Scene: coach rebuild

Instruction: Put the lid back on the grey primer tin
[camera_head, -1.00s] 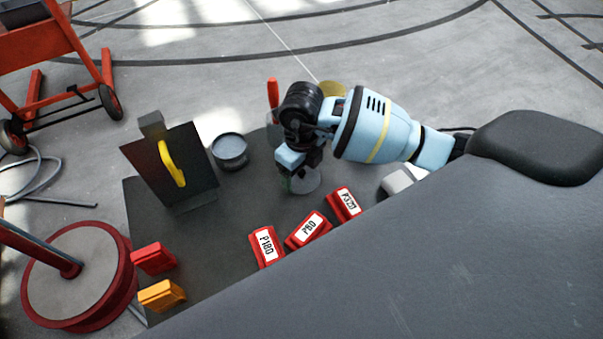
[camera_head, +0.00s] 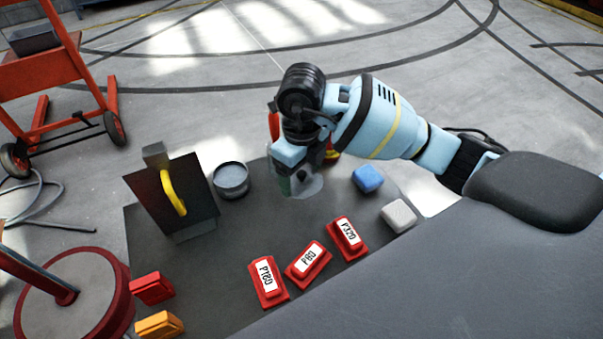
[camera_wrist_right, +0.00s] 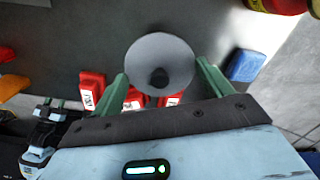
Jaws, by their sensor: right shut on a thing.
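The grey primer tin (camera_head: 232,182) stands upright and open on the dark work surface, left of my right gripper, beside the black panel. My right gripper (camera_head: 297,182) points down over the surface and is shut on the lid (camera_head: 312,188), a pale grey disc. The right wrist view shows the lid (camera_wrist_right: 172,52) with its dark knob between the two green fingers (camera_wrist_right: 163,82). The lid is apart from the tin. My left gripper (camera_wrist_right: 55,103) shows small at the left of the right wrist view; its jaws are unclear.
A black panel (camera_head: 158,205) with a yellow handle stands left of the tin. Red blocks labelled P180 (camera_head: 268,282), P80 (camera_head: 308,260) and P320 (camera_head: 347,237) lie in front. Blue (camera_head: 367,178) and white (camera_head: 398,215) blocks lie right.

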